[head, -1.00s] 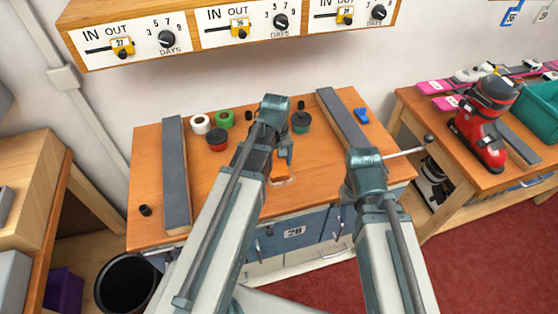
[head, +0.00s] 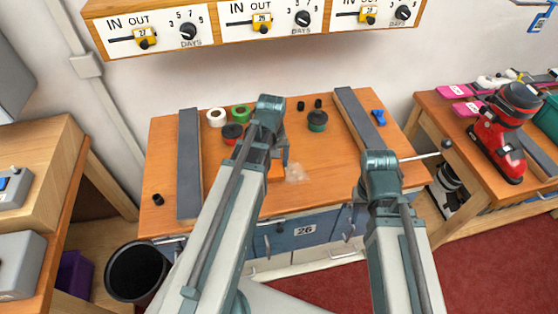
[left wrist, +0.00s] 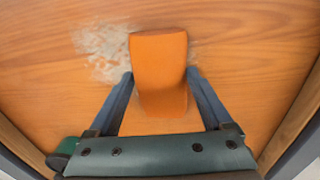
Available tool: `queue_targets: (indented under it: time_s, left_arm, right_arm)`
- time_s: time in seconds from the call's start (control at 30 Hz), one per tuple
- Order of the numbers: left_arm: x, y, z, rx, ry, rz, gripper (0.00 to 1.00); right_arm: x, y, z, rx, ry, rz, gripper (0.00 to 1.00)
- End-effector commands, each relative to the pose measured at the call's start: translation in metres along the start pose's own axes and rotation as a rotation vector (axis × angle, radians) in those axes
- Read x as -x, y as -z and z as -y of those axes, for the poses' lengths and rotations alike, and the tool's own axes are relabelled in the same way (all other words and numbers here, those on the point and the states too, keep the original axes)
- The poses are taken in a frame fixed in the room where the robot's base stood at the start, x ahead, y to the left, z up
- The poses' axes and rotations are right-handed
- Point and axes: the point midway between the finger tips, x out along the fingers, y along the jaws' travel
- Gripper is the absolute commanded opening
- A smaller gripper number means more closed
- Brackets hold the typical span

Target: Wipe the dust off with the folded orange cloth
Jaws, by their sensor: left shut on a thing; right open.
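The folded orange cloth (left wrist: 158,65) is gripped between the two fingers of my left gripper (left wrist: 159,85), against the wooden bench top. In the head view the cloth (head: 277,172) shows only partly beside my left arm, under my left gripper (head: 279,152). A pale grey dust patch (head: 297,173) lies just right of the cloth in the head view. In the left wrist view the dust (left wrist: 103,48) spreads left of the cloth, with faint traces at its right edge. My right gripper (head: 381,163) is at the bench's right side, empty as far as visible; its fingertips are hidden.
The bench (head: 168,160) carries two long grey bars, left (head: 189,165) and right (head: 360,120). White (head: 217,117) and green (head: 240,113) rolls and dark-topped pots (head: 317,121) stand at the back. A black bin (head: 138,270) stands at front left. A ski boot (head: 502,135) stands right.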

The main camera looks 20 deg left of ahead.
Motion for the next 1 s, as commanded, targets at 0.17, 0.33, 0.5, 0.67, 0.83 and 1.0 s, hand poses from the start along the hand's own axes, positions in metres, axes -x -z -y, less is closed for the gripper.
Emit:
queue_targets:
  time_s: [0.17,0.33,0.5,0.67,0.83,1.0]
  left_arm:
    - [0.001,-0.001,0.013,0.001,-0.001,0.000,0.39]
    - [0.001,0.000,0.014,-0.001,-0.001,0.000,0.39]
    - [0.000,0.000,0.020,0.001,-0.001,0.000,0.39]
    - [-0.001,-0.001,0.032,0.002,-0.001,0.000,0.39]
    - [-0.002,-0.001,0.047,0.002,-0.001,0.000,0.39]
    - [-0.003,0.000,0.053,0.001,0.001,0.000,0.39]
  right_arm:
    - [0.001,0.000,0.000,0.000,0.000,0.000,0.50]
    - [0.001,0.000,0.000,0.000,0.000,0.000,0.50]
    - [0.000,0.000,0.000,0.000,0.000,0.000,0.50]
    - [-0.001,0.000,0.000,0.000,0.000,0.000,0.50]
    - [-0.002,0.000,0.000,0.000,0.000,0.000,0.50]
    - [-0.002,0.000,0.000,0.000,0.000,0.000,0.50]
